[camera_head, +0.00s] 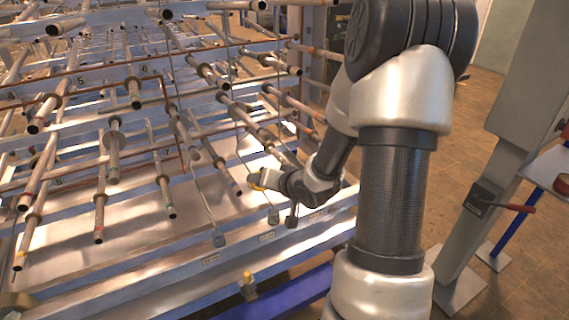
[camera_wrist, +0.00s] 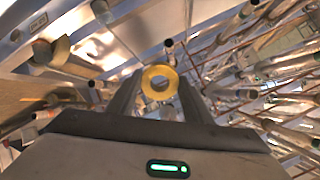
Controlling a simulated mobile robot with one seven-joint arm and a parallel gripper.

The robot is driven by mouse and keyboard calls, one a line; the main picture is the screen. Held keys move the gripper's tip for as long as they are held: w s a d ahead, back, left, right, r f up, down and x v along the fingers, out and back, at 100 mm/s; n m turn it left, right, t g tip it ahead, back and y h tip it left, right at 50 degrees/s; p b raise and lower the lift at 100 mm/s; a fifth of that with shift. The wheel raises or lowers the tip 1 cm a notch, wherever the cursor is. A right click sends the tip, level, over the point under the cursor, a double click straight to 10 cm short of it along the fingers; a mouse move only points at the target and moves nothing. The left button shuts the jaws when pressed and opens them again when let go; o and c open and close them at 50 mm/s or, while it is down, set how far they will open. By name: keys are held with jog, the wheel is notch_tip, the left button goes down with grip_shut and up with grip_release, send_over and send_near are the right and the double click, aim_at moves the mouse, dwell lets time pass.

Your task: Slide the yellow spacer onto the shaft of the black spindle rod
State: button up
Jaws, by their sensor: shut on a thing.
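The yellow spacer (camera_wrist: 148,84) is a flat ring held between the two fingers of my gripper (camera_wrist: 158,88), its hole facing the wrist camera. In the head view my gripper (camera_head: 262,180) is at the front right of the rod rack, with a small bit of yellow at its tip. Many pale rods with dark ends fill the rack. One dark rod end (camera_wrist: 168,44) shows just above the ring in the wrist view, apart from it in the picture. I cannot tell which rod is the black spindle rod. The ring's depth relative to the rods is unclear.
The metal rack (camera_head: 120,262) has several tiers of rods jutting toward the front, close around my gripper. Thin wires with grey weights (camera_head: 219,240) hang near it. A yellow-topped piece (camera_head: 248,277) stands at the front edge. A grey post (camera_head: 490,190) is at the right.

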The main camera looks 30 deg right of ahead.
jog(key=d+r+m+t+b, duration=0.1)
jog(key=d+r+t+b, duration=0.2)
jog(key=d+t+b, duration=0.1)
jog(key=t+h+b, duration=0.1)
jog(key=t, duration=0.1)
send_near(267, 138)
jog(key=shift+s+r, duration=0.15)
jog(key=shift+s, duration=0.2)
jog(key=shift+w+a+f+b, duration=0.1)
jog(key=shift+w+b, duration=0.1)
jog(key=shift+w, duration=0.75)
jog(key=shift+w+f+b, duration=0.1)
jog(key=shift+w+b, duration=0.15)
jog(key=shift+w, duration=0.65)
jog(key=shift+w+f+b, duration=0.1)
jog(key=shift+w+b, duration=0.1)
jog(key=shift+w, duration=0.75)
jog(key=shift+w, duration=0.15)
jog(key=shift+w+a+f+b, duration=0.15)
jog(key=shift+w+b, duration=0.3)
jog(key=shift+w, duration=1.95)
jog(key=shift+w+f+b, duration=0.15)
jog(key=shift+w+b, duration=0.05)
jog(key=shift+w, duration=1.05)
jog(key=shift+w+f+b, duration=0.15)
jog(key=shift+w+b, duration=0.05)
jog(key=shift+w, duration=1.05)
